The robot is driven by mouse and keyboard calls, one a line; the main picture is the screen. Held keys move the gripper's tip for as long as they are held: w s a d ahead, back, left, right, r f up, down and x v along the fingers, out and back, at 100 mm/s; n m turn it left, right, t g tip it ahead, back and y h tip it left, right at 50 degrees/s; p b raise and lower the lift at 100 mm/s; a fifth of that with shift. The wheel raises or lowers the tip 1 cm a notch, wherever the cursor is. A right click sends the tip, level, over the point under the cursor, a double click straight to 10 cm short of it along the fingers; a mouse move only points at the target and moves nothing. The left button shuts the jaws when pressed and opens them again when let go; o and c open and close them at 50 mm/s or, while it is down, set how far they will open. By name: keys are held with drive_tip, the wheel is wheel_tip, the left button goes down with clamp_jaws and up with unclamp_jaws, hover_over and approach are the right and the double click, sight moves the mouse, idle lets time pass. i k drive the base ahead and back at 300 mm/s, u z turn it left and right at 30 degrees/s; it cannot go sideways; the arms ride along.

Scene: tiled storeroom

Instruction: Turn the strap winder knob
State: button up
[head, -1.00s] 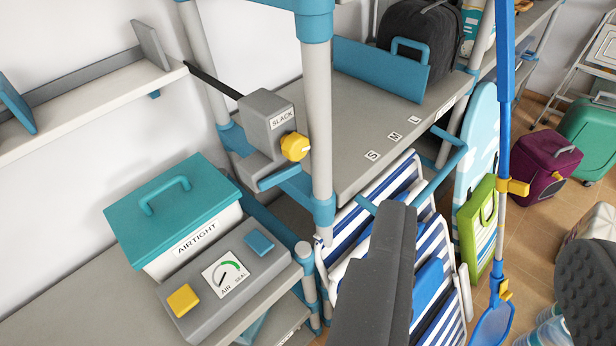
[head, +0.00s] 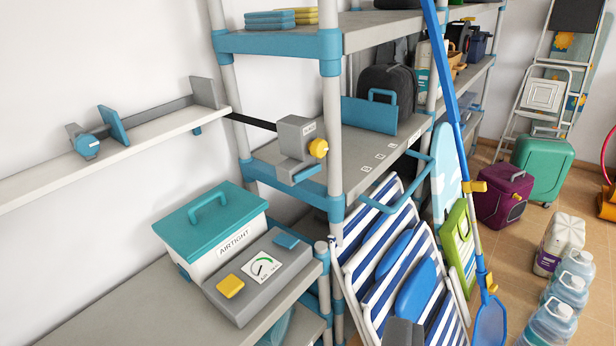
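The strap winder (head: 294,140) is a grey box clamped at the shelf post, with a small label that is too small to read now. Its yellow round knob (head: 318,148) faces right, beside the grey post. A black strap (head: 252,121) runs from the winder left to the wall shelf. A blue lever (head: 306,173) sits under the box. Of my gripper (head: 403,333), only a dark grey tip shows at the bottom edge, in front of the striped chairs. It is well below and right of the knob, apart from it. The rest is out of frame.
A teal-lidded box (head: 211,226) and a grey gauge panel (head: 262,280) stand on the lower bench at left. Blue-striped folding chairs (head: 372,268) lean below the shelf. A blue-handled net pole (head: 462,150) stands at right. Several water bottles (head: 552,320) are on the floor.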

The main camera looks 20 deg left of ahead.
sight(318, 148)
drive_tip(key=z, duration=0.1)
drive_tip(key=k, duration=0.35)
drive_tip(key=u, duration=0.45)
drive_tip(key=i, duration=1.1)
drive_tip(key=z, duration=0.55)
drive_tip(key=i, duration=0.5)
drive_tip(key=z, duration=0.3)
